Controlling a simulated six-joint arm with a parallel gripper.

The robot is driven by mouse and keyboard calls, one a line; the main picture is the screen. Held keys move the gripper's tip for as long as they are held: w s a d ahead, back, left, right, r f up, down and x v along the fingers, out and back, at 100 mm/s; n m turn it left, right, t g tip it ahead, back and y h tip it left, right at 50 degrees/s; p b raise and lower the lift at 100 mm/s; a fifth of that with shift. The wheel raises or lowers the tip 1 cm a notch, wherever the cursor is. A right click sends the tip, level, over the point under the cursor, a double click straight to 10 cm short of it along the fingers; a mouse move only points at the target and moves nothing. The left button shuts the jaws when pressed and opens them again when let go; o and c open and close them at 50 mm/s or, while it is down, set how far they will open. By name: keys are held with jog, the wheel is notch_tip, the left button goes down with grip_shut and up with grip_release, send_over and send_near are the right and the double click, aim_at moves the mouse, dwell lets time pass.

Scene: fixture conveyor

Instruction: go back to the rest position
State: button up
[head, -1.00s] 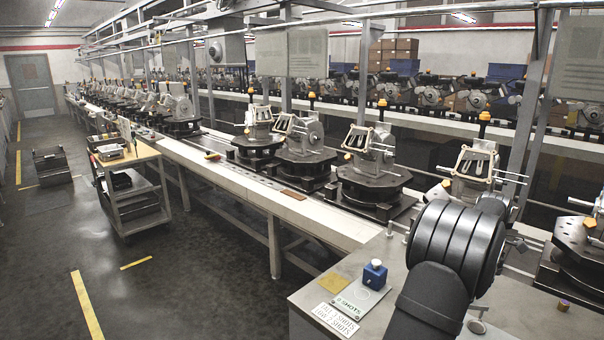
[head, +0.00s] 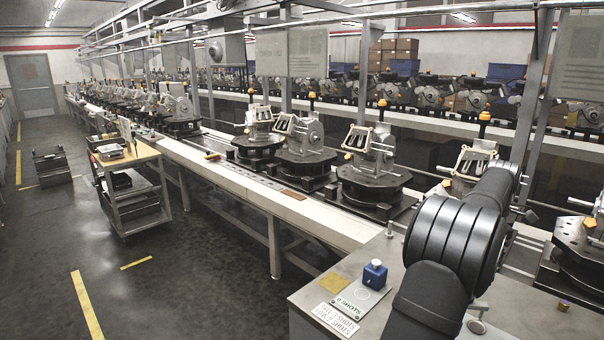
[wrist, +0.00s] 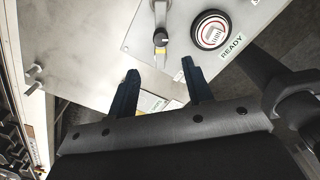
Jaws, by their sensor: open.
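My gripper (wrist: 158,82) shows in the wrist view as two dark blue fingers, apart and with nothing between them. It is above a light grey metal panel. In the head view my black arm rises from the bottom right over the grey bench (head: 318,300), and the arm itself hides the gripper. Beyond the fingers in the wrist view are a round button (wrist: 211,33) with a black ring, beside the word READY, and a small lever switch (wrist: 160,38). The fingers do not visibly touch either one.
A blue block (head: 375,273) on a plate marked SHOTS and a yellow square (head: 334,290) lie on the bench. The conveyor (head: 235,182) carries several fixtures on dark round bases (head: 372,190) behind it. A cart (head: 133,182) stands left, with open floor around it.

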notch_tip(320, 180, down, 12)
jog(key=shift+f, duration=0.1)
jog(key=shift+s+a+m, duration=0.25)
jog(key=shift+s+m, duration=0.4)
jog(key=shift+m, duration=0.55)
jog(key=shift+o, duration=0.3)
jog(key=o, duration=1.1)
jog(key=r+m, duration=0.2)
jog(key=r, duration=0.3)
jog(key=w+r+m, duration=0.1)
jog(key=r+m, duration=0.1)
jog(key=r, duration=0.4)
jog(key=r+m, duration=0.2)
jog(key=r, duration=0.4)
jog(key=shift+w+r+m, duration=0.15)
jog(key=shift+r+m, duration=0.05)
jog(key=shift+m, duration=0.1)
notch_tip(320, 180, down, 10)
jog(key=shift+r, duration=0.15)
